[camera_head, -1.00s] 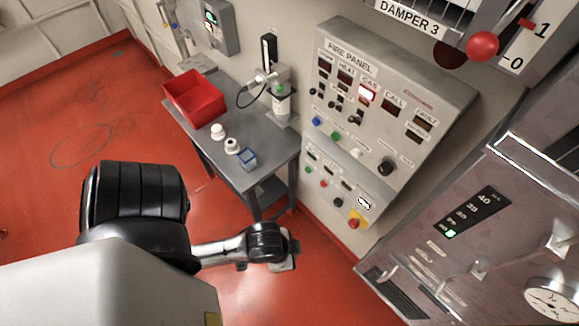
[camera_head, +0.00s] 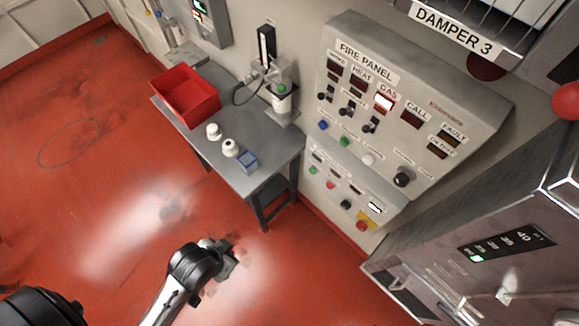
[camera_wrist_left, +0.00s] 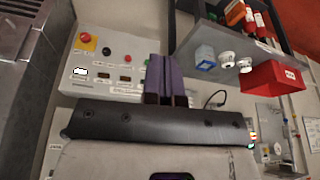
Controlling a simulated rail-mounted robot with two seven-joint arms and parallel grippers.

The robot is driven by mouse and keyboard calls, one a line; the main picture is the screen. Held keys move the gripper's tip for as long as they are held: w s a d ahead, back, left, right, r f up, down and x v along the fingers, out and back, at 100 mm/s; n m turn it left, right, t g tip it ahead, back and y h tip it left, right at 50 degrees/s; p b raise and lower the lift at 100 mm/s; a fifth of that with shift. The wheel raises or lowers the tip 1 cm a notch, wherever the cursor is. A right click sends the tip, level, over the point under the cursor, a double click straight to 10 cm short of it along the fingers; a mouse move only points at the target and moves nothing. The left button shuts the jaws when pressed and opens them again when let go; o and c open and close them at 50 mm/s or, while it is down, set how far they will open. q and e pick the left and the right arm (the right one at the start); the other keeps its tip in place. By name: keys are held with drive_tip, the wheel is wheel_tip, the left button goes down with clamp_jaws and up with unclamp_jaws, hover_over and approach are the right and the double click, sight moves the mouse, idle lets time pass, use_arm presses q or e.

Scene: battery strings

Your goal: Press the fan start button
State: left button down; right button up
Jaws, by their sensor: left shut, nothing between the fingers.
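The lower section of the grey fire panel (camera_head: 425,140) carries a row of small buttons: a green button (camera_head: 313,170), a red button (camera_head: 330,185), a black button (camera_head: 346,204) and a larger red button on a yellow plate (camera_head: 361,225). Their labels are too small to read, so I cannot tell which is fan start. My left gripper (camera_head: 228,262) is over the red floor, left of the panel and apart from it. In the left wrist view its fingers (camera_wrist_left: 166,80) are shut and empty, with the inverted button row, including the red button (camera_wrist_left: 127,58), behind them. My right gripper is not in view.
A grey table (camera_head: 265,185) left of the panel holds a red bin (camera_head: 188,98), a blue box (camera_head: 246,161) and white items. A metal cabinet (camera_head: 450,250) stands to the right of the panel. The floor in front is clear.

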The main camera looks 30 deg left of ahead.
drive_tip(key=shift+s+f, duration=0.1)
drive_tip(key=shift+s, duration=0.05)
